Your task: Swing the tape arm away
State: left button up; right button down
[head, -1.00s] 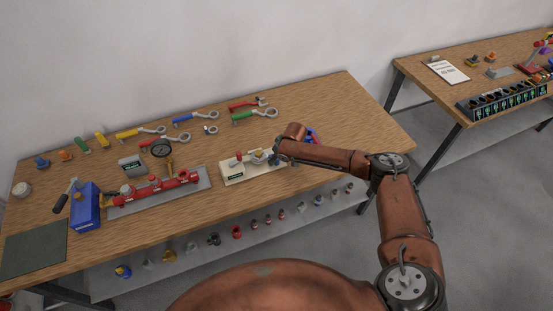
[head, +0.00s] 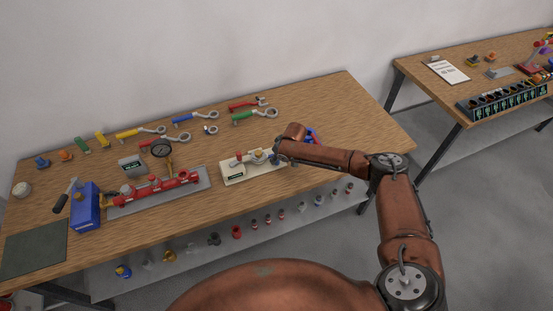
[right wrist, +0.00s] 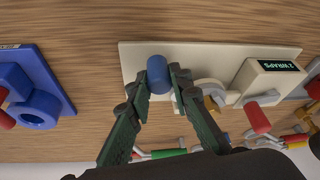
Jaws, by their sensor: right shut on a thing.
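The tape station is a cream base plate (right wrist: 200,60) lying on the bench. It also shows in the head view (head: 232,177). A blue cylindrical knob (right wrist: 158,72), apparently the tape arm's handle, stands at one end of the plate. My right gripper (right wrist: 159,88) is shut on this blue knob, with one dark green finger on each side. The arm link under the knob is mostly hidden by the fingers. My left gripper is not in view.
A red manifold with a gauge (head: 160,187) and a blue box (head: 86,207) stand left of the station. Wrenches (head: 195,118) lie behind it. A blue fixture (right wrist: 35,95) sits beside the plate. Bare wood lies in front of and behind the station.

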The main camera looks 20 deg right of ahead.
jog(key=shift+d, duration=0.15)
jog(key=shift+w+d+f+n+y+b, duration=0.1)
jog(key=shift+d+n+y+b, duration=0.25)
jog(key=shift+n, duration=0.55)
jog(key=shift+w+d+f+n+y+b, duration=0.15)
jog(key=shift+d+n+y+b, duration=0.15)
jog(key=shift+n+b, duration=0.45)
jog(key=d+n+g+b, duration=0.1)
jog(key=n+b, duration=0.1)
jog(key=w+n+y+b, duration=0.1)
jog(key=n+b, duration=0.1)
jog(key=b, duration=0.1)
jog(key=shift+d+g+b, duration=0.35)
jog(key=shift+g, duration=0.05)
jog(key=shift+w+d+r+n+b, duration=0.2)
jog(key=shift+r+n+b, duration=0.05)
jog(key=shift+n+b, duration=0.65)
jog(key=c, duration=1.7)
grip_release()
jog(key=shift+g, duration=0.3)
jog(key=shift+c, duration=0.2)
